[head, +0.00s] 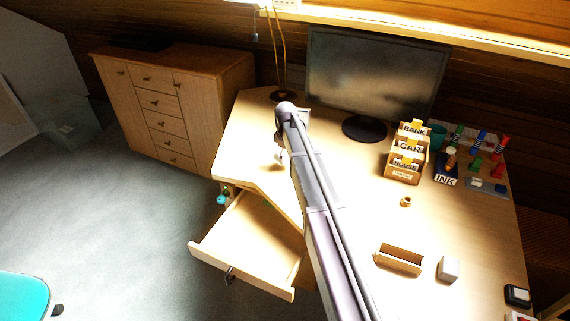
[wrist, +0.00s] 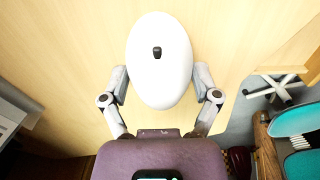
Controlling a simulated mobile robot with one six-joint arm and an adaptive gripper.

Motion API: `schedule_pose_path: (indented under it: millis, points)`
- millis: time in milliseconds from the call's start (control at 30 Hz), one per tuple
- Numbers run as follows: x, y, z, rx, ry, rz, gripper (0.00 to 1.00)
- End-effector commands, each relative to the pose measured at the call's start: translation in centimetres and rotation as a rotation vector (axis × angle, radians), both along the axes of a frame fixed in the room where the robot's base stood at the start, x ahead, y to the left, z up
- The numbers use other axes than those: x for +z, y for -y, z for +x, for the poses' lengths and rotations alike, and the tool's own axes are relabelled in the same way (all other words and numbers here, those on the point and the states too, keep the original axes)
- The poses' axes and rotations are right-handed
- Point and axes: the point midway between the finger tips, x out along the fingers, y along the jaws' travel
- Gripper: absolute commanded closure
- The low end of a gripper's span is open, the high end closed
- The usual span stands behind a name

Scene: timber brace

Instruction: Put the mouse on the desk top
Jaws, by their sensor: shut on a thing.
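The mouse (wrist: 160,75) is a white oval with a small dark wheel, seen large in the wrist view. My gripper (wrist: 160,88) is shut on it, with one finger at each side. The pale wooden desk top (wrist: 80,50) lies behind the mouse; I cannot tell whether the two touch. In the head view my arm reaches over the left part of the desk top (head: 460,220). My gripper (head: 280,156) hangs there, small and partly hidden by my arm, and the mouse is hard to make out.
A monitor (head: 372,72) stands at the back. A card organizer (head: 407,158), an ink box (head: 446,172) and several stamps are on the right. A small wooden holder (head: 399,259) lies at the front. An open drawer (head: 245,243) juts out below the left side. The desk's middle is mostly clear.

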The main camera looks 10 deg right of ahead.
Motion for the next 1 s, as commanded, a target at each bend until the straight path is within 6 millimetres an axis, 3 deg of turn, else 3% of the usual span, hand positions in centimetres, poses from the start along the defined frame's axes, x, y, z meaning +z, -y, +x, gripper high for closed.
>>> schedule_pose_path:
  millis: [433, 1000]
  points:
    - [-3.2, 0.1, 0.0, -0.001, 0.0, 0.0, 0.7]
    - [-3.7, 0.1, 0.0, -0.002, 0.0, 0.0, 0.7]
